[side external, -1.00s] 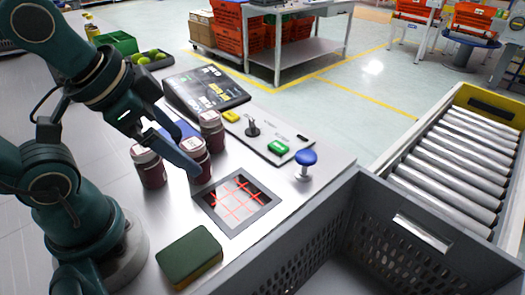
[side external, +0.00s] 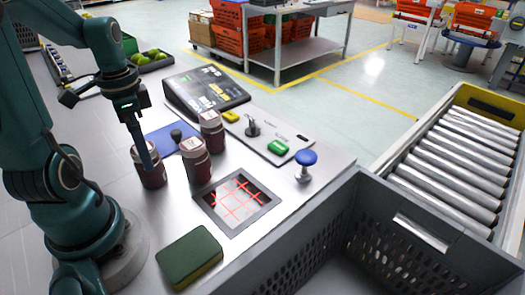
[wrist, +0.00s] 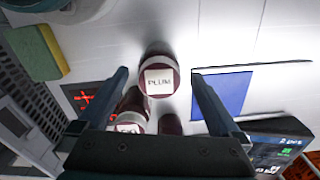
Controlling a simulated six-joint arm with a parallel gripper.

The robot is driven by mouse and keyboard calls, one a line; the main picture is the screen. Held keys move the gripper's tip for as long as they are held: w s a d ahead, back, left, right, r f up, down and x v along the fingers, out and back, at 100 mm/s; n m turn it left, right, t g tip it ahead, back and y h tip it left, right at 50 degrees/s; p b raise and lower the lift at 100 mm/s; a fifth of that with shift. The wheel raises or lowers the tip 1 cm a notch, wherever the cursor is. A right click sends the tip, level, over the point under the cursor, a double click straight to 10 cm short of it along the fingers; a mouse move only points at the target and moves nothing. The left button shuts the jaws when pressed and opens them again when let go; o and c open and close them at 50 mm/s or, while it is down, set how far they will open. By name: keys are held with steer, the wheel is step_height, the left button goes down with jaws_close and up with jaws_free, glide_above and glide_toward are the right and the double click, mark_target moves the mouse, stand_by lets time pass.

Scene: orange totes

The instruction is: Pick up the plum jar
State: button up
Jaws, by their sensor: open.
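The plum jar (wrist: 158,82) has a dark red body and a white lid label reading PLUM. In the wrist view it stands upright between my spread fingers. In the side view it appears to be the leftmost jar (side external: 153,181), partly hidden by a finger. My gripper (wrist: 160,77) is open and points down at this jar. In the side view the gripper (side external: 147,166) overlaps the jar's lid; I cannot tell whether a finger touches it. Two similar jars stand close by, a middle one (side external: 197,168) and a rear one (side external: 212,133).
A green and yellow sponge (side external: 189,256) lies near the front edge. A grey crate (side external: 405,255) stands at right, beside a roller conveyor (side external: 455,165).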

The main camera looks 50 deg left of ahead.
steer(key=shift+f, duration=2.3)
jaws_close()
steer(key=shift+r, duration=0.1)
